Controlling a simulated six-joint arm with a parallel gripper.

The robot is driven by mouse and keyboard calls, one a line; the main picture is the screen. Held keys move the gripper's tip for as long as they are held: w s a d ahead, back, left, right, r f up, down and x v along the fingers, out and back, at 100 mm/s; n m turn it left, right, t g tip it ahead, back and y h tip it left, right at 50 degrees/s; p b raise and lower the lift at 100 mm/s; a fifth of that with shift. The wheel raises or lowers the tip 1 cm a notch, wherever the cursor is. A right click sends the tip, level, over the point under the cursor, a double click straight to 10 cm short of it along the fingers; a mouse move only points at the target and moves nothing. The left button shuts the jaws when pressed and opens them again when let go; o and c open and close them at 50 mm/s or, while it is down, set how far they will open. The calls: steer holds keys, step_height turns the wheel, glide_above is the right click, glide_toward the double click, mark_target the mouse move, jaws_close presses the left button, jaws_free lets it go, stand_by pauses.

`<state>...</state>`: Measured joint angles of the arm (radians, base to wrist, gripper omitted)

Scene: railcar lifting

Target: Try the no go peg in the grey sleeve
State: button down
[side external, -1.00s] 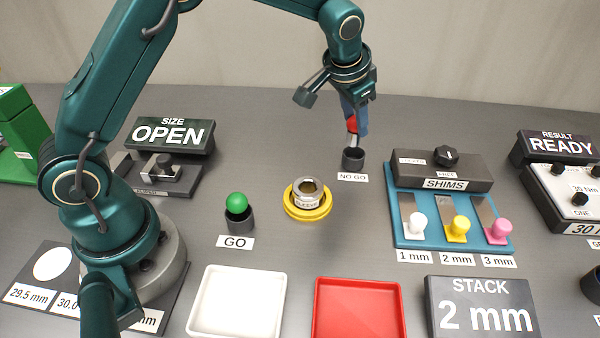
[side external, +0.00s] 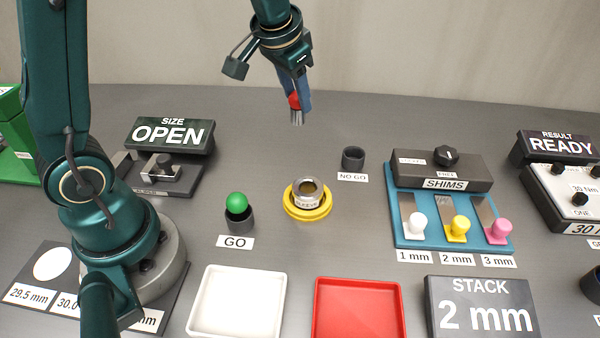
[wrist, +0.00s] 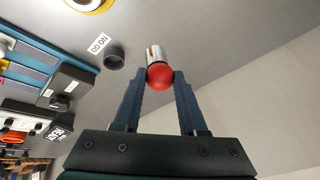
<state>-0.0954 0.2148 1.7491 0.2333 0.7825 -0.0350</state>
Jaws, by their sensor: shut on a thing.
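My gripper (side external: 297,100) is shut on the red-knobbed no go peg (side external: 296,116) and holds it high above the bench, behind the sleeve in the side view. In the wrist view the peg's red ball (wrist: 160,76) sits between my two fingertips, with its metal shank beyond. The grey sleeve (side external: 308,188) stands in a yellow ring holder (side external: 307,211), its bore open upward. The no go holder cup (side external: 353,158) is empty; it also shows in the wrist view (wrist: 113,57).
The green-knobbed go peg (side external: 237,202) stands in its cup left of the sleeve. A white tray (side external: 194,318) and a red tray (side external: 400,318) lie in front. The shim rack (side external: 404,231) is to the right. The bench between sleeve and no go cup is clear.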

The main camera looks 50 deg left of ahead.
steer(key=s+d+m+h, duration=0.1)
steer(key=s+d+m, duration=0.1)
steer(key=s+d, duration=0.55)
glide_toward(313, 187)
steer(key=shift+w+a+f, duration=0.2)
steer(key=shift+w, duration=0.45)
steer(key=shift+f, duration=1.75)
stand_by(3.5)
steer(key=shift+r, duration=0.1)
stand_by(0.7)
